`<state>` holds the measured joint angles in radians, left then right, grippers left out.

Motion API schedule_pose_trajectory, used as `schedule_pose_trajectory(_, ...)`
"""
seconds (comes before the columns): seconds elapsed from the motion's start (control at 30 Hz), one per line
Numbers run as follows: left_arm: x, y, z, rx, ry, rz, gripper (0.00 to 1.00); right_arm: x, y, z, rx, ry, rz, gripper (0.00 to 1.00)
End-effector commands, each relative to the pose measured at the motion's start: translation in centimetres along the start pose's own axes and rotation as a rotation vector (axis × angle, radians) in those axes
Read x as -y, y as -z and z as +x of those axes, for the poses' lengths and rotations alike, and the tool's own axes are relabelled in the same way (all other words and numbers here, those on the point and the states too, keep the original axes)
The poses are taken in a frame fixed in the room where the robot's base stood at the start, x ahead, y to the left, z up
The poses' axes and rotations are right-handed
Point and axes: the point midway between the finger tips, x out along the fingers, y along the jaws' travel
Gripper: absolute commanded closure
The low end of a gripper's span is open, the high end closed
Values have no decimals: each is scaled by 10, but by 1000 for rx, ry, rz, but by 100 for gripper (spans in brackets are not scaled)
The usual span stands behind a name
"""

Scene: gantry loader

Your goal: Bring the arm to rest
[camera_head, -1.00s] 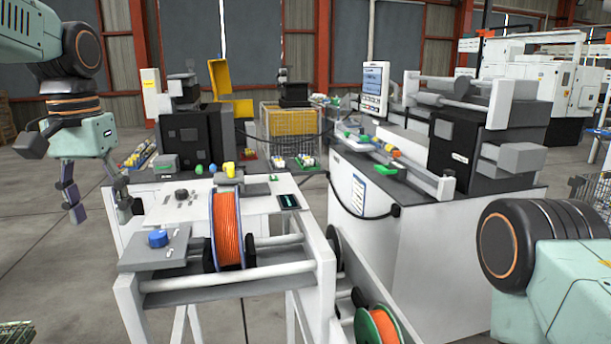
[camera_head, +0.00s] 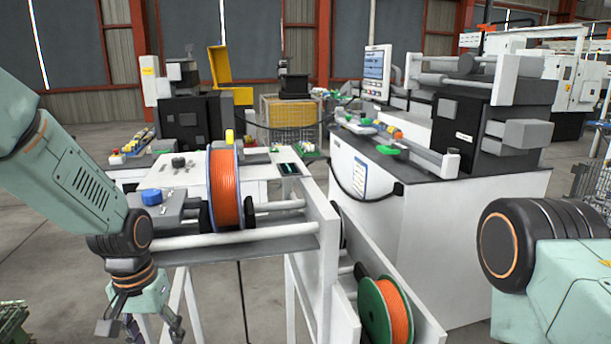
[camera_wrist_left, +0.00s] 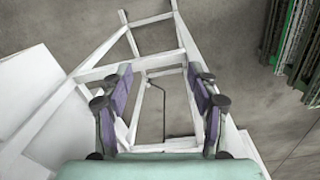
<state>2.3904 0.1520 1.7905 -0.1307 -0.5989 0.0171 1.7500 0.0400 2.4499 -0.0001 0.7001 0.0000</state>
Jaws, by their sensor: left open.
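My left arm comes in from the left in the head view and hangs down in front of the white gantry frame. My left gripper (camera_head: 154,328) is low, at the bottom edge of the head view, pointing down. In the left wrist view the left gripper (camera_wrist_left: 160,105) is open, its two purple fingers apart with nothing between them. White frame bars and grey floor show below the fingers. Part of my right arm shows at the right edge of the head view; its gripper is out of view.
An orange spool (camera_head: 225,188) sits on the white gantry frame (camera_head: 290,229). A second, green-rimmed spool (camera_head: 387,310) is lower right. A white machine cabinet (camera_head: 440,235) stands at the right. A green slatted stack (camera_wrist_left: 293,50) lies on the floor at the right of the wrist view.

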Motion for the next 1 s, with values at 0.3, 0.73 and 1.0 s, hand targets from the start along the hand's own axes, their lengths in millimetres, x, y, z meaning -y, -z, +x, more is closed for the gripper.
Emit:
schedule_pose_trajectory(0.3, -15, -97, 201, 18, -13, -6, 40, 0, 0, 72, 0, 0, 0, 60)
schedule_pose_trajectory(0.73, -17, -267, 358, 16, 16, -26, 40, -1, 0, 154, 0, 0, 0, 60)
schedule_pose_trajectory(1.0, -15, -302, 370, 4, 30, -26, 40, -1, 0, 166, 0, 0, 0, 60)
